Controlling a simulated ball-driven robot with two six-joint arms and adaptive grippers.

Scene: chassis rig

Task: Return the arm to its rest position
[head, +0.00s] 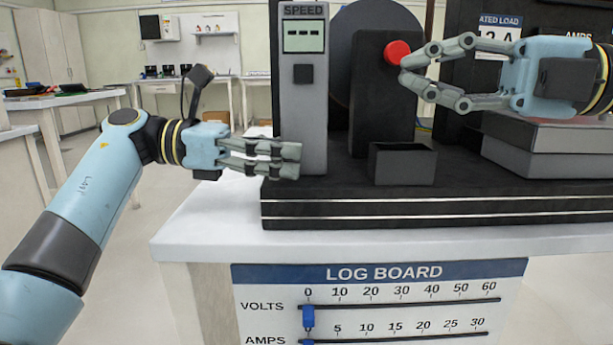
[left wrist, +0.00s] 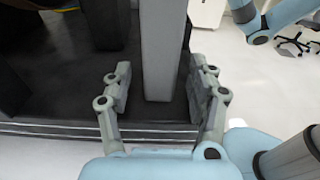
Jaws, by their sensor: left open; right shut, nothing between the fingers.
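My left gripper (head: 290,159) is open at the lower part of the grey SPEED post (head: 305,120). In the left wrist view the left gripper (left wrist: 162,80) has one finger on each side of the post (left wrist: 163,50), with a visible gap on both sides. My right gripper (head: 405,78) is shut and empty, its fingertips close beside the red button (head: 397,52) on a black upright block (head: 380,105). I cannot tell whether the fingertips touch the button.
The black rig base (head: 450,208) stands on a white table (head: 210,228). A small black open box (head: 402,164) sits in front of the block, and grey slabs (head: 545,165) lie to the right. A LOG BOARD (head: 378,300) with blue sliders hangs on the table front.

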